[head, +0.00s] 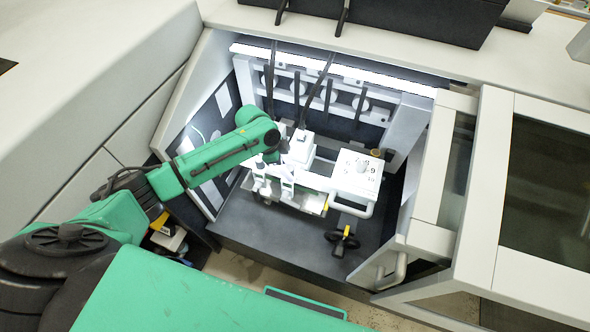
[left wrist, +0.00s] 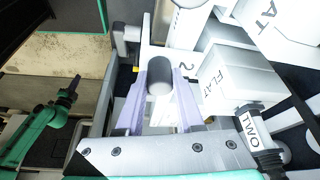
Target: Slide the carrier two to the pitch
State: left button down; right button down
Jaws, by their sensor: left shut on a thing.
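My left gripper (head: 274,181) reaches from the left into the machine bay, at the left front of the white carriage assembly. In the left wrist view its two pale lavender fingers (left wrist: 160,98) are shut on a dark grey rounded handle (left wrist: 159,74), in front of a white body marked "2". Beside it to the right is a white block marked "FLAT" (left wrist: 215,80), with a dark knob tagged "TWO" (left wrist: 250,128) near it. In the head view a white block with dark markings (head: 358,172) stands right of the gripper. Which part carries the pitch mark, I cannot tell.
The bay's back wall holds several dark vertical bars (head: 327,95) under a bright light strip (head: 330,70). A black handwheel (head: 342,240) stands on the dark bay floor (head: 270,232). An open framed door (head: 447,165) bounds the right side.

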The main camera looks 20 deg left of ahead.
pick_arm(q)
jog(key=c, duration=0.5)
grip_release()
jog(key=shift+d, duration=0.15)
jog(key=shift+c, duration=0.2)
jog(key=b+v, duration=0.2)
jog(key=v, duration=1.2)
jog(key=shift+r, duration=0.35)
